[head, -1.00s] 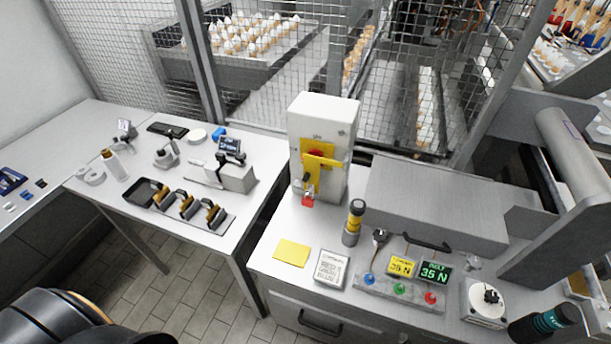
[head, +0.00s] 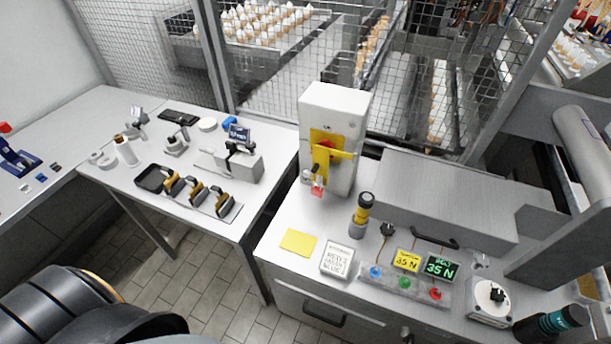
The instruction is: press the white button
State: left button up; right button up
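A grey button strip (head: 387,291) on the right-hand bench carries a blue button (head: 375,272), a green button (head: 404,282) and a red button (head: 435,294). A white box with a black knob (head: 491,300) stands to the right of the strip. Neither gripper is in view; only a dark rounded part of my own body shows at the lower left.
Behind the strip are a yellow 35 N display (head: 407,260) and a green 35 N display (head: 441,267). A white cabinet with a yellow switch (head: 334,150) stands behind. A gap separates the left bench (head: 215,225).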

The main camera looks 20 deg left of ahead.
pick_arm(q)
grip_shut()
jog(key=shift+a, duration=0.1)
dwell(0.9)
